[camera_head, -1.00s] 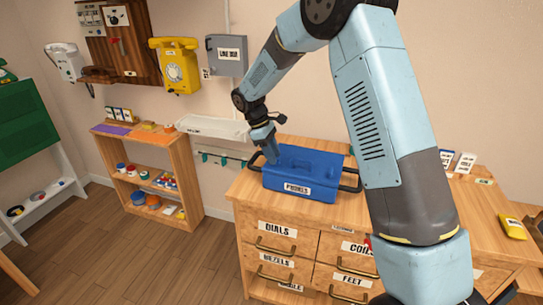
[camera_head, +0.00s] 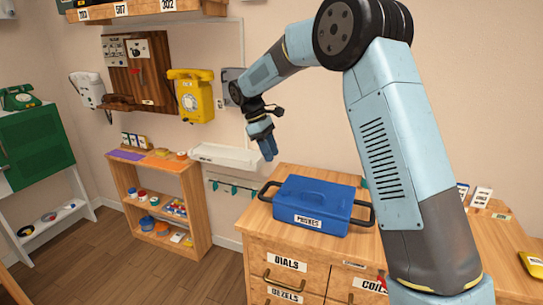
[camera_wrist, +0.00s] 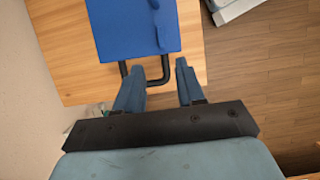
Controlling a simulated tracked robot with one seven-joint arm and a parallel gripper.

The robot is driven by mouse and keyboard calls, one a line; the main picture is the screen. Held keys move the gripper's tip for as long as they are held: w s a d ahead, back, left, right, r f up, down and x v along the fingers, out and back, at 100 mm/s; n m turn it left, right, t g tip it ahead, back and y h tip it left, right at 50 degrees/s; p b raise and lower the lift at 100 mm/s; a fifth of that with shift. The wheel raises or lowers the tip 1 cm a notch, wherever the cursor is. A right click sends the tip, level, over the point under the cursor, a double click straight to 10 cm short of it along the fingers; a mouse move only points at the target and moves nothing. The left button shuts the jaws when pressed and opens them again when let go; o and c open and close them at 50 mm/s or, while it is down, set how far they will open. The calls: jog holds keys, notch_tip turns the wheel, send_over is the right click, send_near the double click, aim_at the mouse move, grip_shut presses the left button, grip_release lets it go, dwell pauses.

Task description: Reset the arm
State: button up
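My gripper (camera_head: 268,150) hangs at the end of my raised, bent arm, fingers pointing down. It is up and to the left of the blue lidded box (camera_head: 312,202) and apart from it. In the wrist view my gripper (camera_wrist: 156,73) is open, its two blue fingers spread with nothing held between them. One black side handle of the blue box (camera_wrist: 125,30) shows below and beyond the fingertips there. The box stands on the wooden drawer cabinet, with a white label on its front and a black handle at each side.
The drawer cabinet (camera_head: 345,254) is below my arm. A yellow wall phone (camera_head: 194,97) and a white wall ledge (camera_head: 226,156) are behind and left of my gripper. A low shelf (camera_head: 205,192) stands left. Open floor lies between it and the cabinet.

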jog(key=s+d+r+m+t+y, duration=0.25)
jog(key=s+d+r+m, duration=0.35)
jog(key=s+d+r, duration=0.9)
jog(key=s+d+f+m+t+y, duration=0.1)
jog(key=s+d+m, duration=0.3)
jog(key=s, duration=0.7)
jog(key=s+d+f+m+t, duration=0.2)
jog(key=s+d, duration=0.4)
jog(key=s, duration=0.5)
jog(key=shift+m+t+y, duration=0.35)
jog(key=shift+m+t, duration=0.5)
jog(key=shift+m, duration=0.05)
jog(key=shift+o, duration=0.3)
